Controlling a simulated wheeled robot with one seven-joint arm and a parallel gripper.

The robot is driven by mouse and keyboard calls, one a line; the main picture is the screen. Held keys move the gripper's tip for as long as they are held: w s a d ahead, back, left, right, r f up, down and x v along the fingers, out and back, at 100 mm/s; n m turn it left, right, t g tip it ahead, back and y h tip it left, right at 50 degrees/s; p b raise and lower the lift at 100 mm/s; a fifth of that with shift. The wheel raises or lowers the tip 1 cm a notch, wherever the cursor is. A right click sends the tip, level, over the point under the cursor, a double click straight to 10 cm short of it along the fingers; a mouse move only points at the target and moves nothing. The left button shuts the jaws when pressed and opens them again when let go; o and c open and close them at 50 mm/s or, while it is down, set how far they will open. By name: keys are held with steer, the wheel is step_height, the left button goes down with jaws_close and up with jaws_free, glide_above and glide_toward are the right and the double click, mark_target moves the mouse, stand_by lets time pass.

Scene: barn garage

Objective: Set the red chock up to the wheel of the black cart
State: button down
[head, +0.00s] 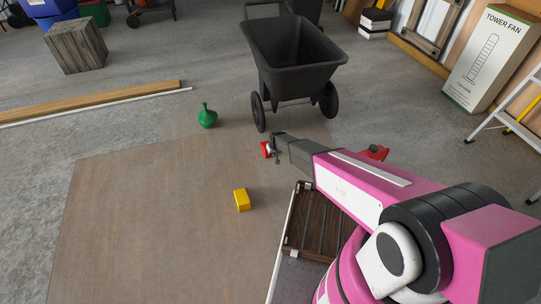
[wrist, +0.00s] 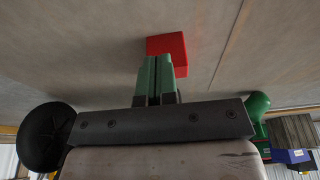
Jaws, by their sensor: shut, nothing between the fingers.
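The black cart (head: 293,60) stands at the top middle of the head view, its left wheel (head: 258,112) facing me. The red chock (head: 264,149) lies on the floor a little nearer to me than that wheel, with a small gap between them. It also shows in the wrist view (wrist: 168,44), just beyond the fingertips. My gripper (head: 273,147) is low at the chock, fingers shut and empty. In the wrist view the fingers (wrist: 153,60) overlap the chock's lower edge; I cannot tell if they touch it. A black wheel (wrist: 45,136) is at the left there.
A green bottle-like object (head: 207,117) stands left of the cart wheel. A yellow block (head: 241,199) lies nearer on the brown mat (head: 130,220). A dark slatted tray (head: 312,235) and another red object (head: 374,152) lie by my arm. Wooden planks (head: 100,103) lie left.

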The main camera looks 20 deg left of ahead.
steer(key=shift+x, duration=3.3)
steer(key=shift+w+a, duration=1.1)
steer(key=shift+w, duration=0.7)
steer(key=shift+w+a, duration=1.1)
steer(key=shift+w, duration=0.65)
steer(key=shift+w+a, duration=1.1)
steer(key=shift+w, duration=0.7)
steer(key=shift+s+d+r, duration=0.45)
steer(key=shift+s+r, duration=0.05)
steer(key=shift+s, duration=0.25)
steer(key=shift+s+d+r, duration=0.45)
steer(key=shift+s+r, duration=0.05)
steer(key=shift+s, duration=0.2)
steer(key=shift+s+d+r, duration=0.45)
steer(key=shift+s+r, duration=0.1)
steer(key=shift+s, duration=0.2)
